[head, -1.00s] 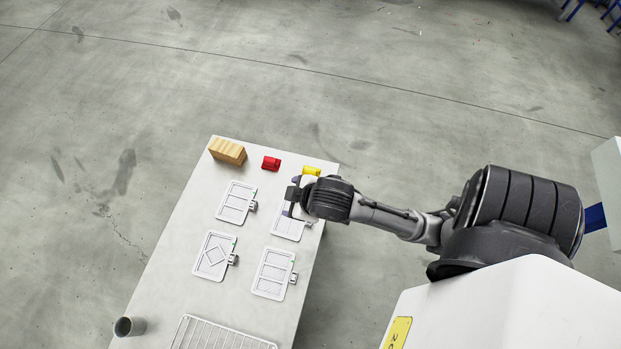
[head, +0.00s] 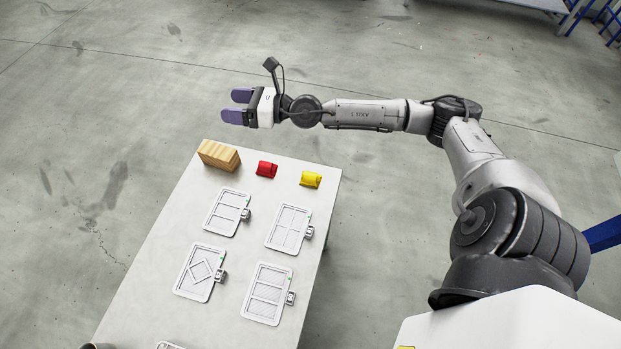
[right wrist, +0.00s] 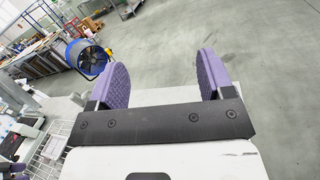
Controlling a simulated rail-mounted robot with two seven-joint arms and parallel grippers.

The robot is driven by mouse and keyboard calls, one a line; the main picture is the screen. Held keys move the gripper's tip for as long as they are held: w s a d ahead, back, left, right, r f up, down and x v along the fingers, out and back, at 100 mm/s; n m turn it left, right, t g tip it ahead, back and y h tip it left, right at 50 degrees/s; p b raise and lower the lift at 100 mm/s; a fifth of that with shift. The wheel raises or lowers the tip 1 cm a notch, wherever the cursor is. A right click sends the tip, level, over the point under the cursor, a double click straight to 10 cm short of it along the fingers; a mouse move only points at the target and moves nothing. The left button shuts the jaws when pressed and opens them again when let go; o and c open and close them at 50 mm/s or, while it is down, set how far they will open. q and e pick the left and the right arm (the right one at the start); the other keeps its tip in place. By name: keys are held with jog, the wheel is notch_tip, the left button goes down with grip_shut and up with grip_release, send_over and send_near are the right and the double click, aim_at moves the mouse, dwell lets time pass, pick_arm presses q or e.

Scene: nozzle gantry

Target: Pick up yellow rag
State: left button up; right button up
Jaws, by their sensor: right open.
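The yellow rag (head: 311,179) lies folded on the white table near its far right corner in the head view. My right gripper (head: 236,106) is up beyond the far edge of the table, to the left of the rag in the picture and apart from it. Its purple fingers are spread with nothing between them. The open fingers also show in the right wrist view (right wrist: 162,78), with bare floor between them. The rag does not show in the right wrist view.
A red rag (head: 266,169) and a wooden block (head: 219,155) lie along the table's (head: 170,262) far edge. Several white framed plates (head: 289,228) lie nearer. In the right wrist view, a blue drum-shaped fan (right wrist: 88,57) stands on the floor.

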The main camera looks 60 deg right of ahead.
notch_tip(320, 180, down, 8)
jog(key=s+n+g, duration=0.2)
jog(key=n+g, duration=0.3)
jog(key=n, duration=0.1)
jog(key=n+g+h, duration=0.7)
jog(key=n+g, duration=0.5)
send_near(310, 174)
notch_tip(310, 174, down, 11)
jog(key=shift+s+r+p, duration=0.15)
jog(key=shift+r+p, duration=0.05)
jog(key=shift+p, duration=0.5)
jog(key=c, duration=1)
jog(key=shift+r, duration=0.1)
